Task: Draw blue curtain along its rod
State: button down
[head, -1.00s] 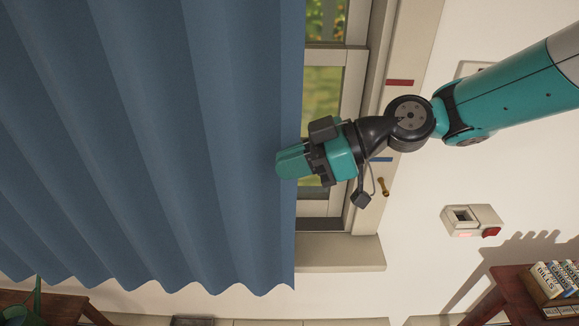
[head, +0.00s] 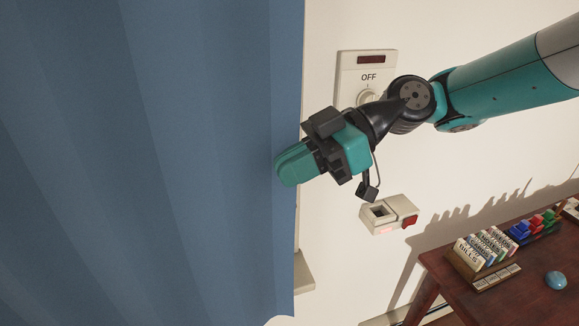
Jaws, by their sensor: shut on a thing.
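The blue curtain (head: 150,150) hangs in soft folds and fills the left half of the head view. Its right edge runs down near the middle of the picture. My gripper (head: 288,166) is shut on that right edge, its teal fingers lying over the cloth. The rod is out of view above. The window behind the curtain is now hidden, apart from a bit of sill (head: 303,272) showing past the edge.
A wall panel marked OFF (head: 367,62) is behind my wrist. A small wall box with a red part (head: 389,214) is below it. A dark red desk (head: 470,300) with labelled files (head: 484,250) and a blue mouse-like object (head: 556,281) stands lower right.

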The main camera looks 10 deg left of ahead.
jog(key=shift+w+d, duration=0.1)
jog(key=shift+d, duration=0.05)
jog(key=c, duration=1.2)
grip_release()
jog(key=shift+w+d, duration=0.1)
jog(key=shift+d, duration=0.15)
jog(key=shift+c, duration=0.2)
jog(key=shift+a, duration=0.2)
jog(key=shift+d, duration=0.1)
jog(key=p+v, duration=1.7)
jog(key=p, duration=0.3)
jog(key=shift+d+p, duration=0.15)
jog(key=shift+p, duration=0.2)
jog(key=shift+r, duration=0.1)
